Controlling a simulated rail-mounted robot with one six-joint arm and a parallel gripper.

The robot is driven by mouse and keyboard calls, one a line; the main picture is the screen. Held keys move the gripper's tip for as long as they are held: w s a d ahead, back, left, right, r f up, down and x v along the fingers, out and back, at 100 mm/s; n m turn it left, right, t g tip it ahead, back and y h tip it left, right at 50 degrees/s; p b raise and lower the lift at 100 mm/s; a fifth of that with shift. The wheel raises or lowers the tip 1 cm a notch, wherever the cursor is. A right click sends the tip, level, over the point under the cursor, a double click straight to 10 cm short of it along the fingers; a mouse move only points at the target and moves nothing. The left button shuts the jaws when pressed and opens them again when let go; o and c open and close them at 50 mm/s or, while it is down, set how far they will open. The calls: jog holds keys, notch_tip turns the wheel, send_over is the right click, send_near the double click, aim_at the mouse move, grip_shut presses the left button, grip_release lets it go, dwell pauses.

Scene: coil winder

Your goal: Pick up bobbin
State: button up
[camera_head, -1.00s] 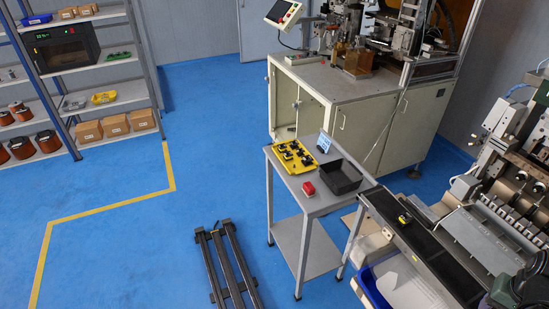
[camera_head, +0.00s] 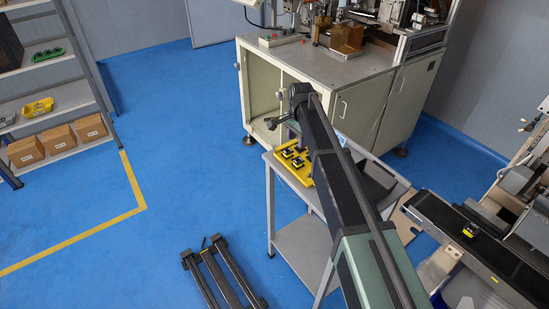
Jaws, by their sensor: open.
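Several small black parts that look like bobbins (camera_head: 298,163) sit in the yellow tray (camera_head: 304,180) on the grey trolley table. My arm reaches over the table and hides the tray's right side. My gripper (camera_head: 290,138) hangs from the arm's far end, over the back of the tray. It is small and partly hidden, so its fingertips do not show clearly, and no part shows held in it. Another black and yellow part (camera_head: 469,230) lies on the dark conveyor at the right.
A black bin (camera_head: 379,180) stands on the trolley, partly behind my arm. The cream machine cabinet (camera_head: 345,108) stands behind the trolley. The conveyor (camera_head: 440,215) runs along its right. Shelves with boxes (camera_head: 60,138) stand at the left, with free blue floor between.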

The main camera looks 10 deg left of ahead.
jog(key=b, duration=0.6)
send_over(298, 160)
jog(key=f, duration=0.3)
jog(key=s+f, duration=0.1)
jog(key=f, duration=0.1)
jog(key=shift+d+f, duration=0.1)
jog(key=shift+f, duration=0.25)
notch_tip(298, 160, down, 5)
jog(key=b, duration=0.5)
jog(key=shift+w+f, duration=0.1)
jog(key=shift+f, duration=0.1)
jog(key=shift+r, duration=0.25)
jog(key=shift+c, duration=0.3)
jog(key=c, duration=0.6)
jog(key=shift+r, duration=0.1)
notch_tip(298, 160, up, 20)
jog(key=p, duration=2)
